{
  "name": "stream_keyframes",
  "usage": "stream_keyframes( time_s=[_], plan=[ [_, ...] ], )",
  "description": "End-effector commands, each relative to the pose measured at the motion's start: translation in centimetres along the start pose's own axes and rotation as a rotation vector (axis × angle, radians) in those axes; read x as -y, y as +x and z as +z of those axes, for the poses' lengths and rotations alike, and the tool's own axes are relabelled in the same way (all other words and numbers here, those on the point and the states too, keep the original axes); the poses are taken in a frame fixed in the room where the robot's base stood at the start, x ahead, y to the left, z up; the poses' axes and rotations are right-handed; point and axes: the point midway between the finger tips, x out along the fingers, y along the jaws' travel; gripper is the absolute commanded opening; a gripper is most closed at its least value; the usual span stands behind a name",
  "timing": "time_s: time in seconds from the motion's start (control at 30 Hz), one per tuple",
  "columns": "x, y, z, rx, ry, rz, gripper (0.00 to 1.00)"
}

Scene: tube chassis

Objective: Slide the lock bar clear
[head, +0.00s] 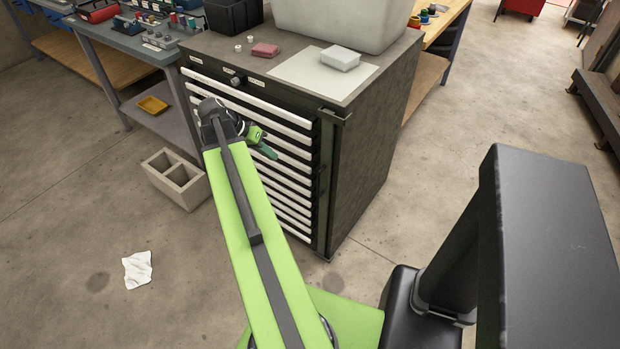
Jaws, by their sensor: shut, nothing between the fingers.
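A dark vertical bar (327,185), which looks like the lock bar, runs down the right front edge of the drawer cabinet (362,170). A small bracket sits at its top, near the cabinet's upper corner. My gripper (268,151) is in front of the upper drawers, left of the bar and apart from it. It is small in the view and partly behind my wrist. It is shut and empty. Whether it touches a drawer front cannot be told. My green arm hides part of the lower left drawers.
A concrete block (176,180) stands on the floor left of the cabinet. A white cloth (137,270) lies nearer.

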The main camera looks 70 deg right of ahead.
Motion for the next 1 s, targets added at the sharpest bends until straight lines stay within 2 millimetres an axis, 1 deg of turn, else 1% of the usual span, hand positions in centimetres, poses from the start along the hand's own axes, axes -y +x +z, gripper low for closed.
stream_keyframes(
  time_s=[0.03,0.13,0.4,0.47,0.53,0.67,0.8,1.0],
  plan=[
    [-0.9,1.4,-0.8,0.000,0.044,0.022,0.00],
    [-2.1,2.1,-1.7,-0.003,0.087,0.044,0.00],
    [-2.1,2.0,-1.7,-0.004,0.088,0.044,0.00],
    [-2.1,2.2,-1.7,-0.004,0.088,0.044,0.00],
    [-2.0,3.0,-1.6,-0.004,0.088,0.044,0.00],
    [-1.9,5.5,-1.4,-0.003,0.088,0.044,0.00],
    [-1.9,8.7,-1.3,-0.003,0.088,0.044,0.00],
    [-2.1,12.9,-1.3,-0.003,0.087,0.043,0.00]
  ],
)
